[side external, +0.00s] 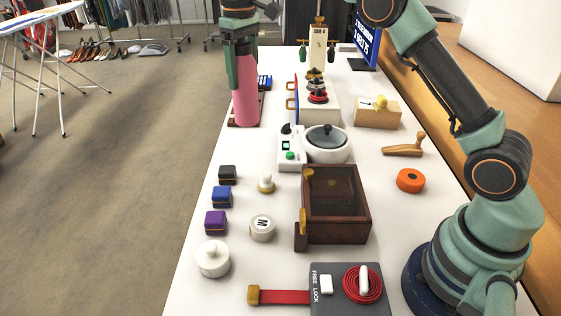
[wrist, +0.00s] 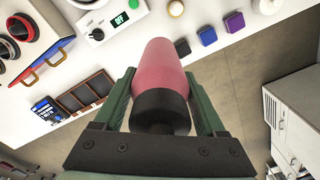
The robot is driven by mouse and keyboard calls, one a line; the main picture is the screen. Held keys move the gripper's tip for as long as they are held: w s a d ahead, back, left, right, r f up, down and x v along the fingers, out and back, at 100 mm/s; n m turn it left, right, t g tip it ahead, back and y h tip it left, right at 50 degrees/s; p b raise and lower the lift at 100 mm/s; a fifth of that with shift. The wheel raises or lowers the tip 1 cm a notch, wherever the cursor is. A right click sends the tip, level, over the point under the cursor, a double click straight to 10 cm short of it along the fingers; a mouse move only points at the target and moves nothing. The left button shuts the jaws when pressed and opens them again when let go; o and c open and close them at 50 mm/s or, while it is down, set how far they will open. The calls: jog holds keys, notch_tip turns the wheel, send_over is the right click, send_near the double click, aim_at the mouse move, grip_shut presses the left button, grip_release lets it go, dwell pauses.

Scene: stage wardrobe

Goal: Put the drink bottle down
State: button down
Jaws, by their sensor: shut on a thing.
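My gripper (side external: 243,72) is shut on a pink drink bottle (side external: 246,103) at the far left edge of the white table. The bottle is upright in the side view, with its lower end by a brown compartment tray (side external: 231,123). I cannot tell whether its base touches anything. In the wrist view, the green fingers of my gripper (wrist: 162,78) sit on both sides of the bottle (wrist: 165,58), and its black cap (wrist: 160,108) faces the camera. The tray (wrist: 72,101) shows there beside the left finger, with empty compartments visible.
A blue keypad-like item (side external: 265,82) lies behind the bottle. Small black, blue and purple boxes (side external: 221,197) line the table's left edge nearer the camera. Open floor lies left.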

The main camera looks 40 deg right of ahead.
notch_tip(320, 180, down, 15)
dwell(0.5)
jog(key=shift+f, duration=0.2)
grip_release()
jog(key=shift+f, duration=0.1)
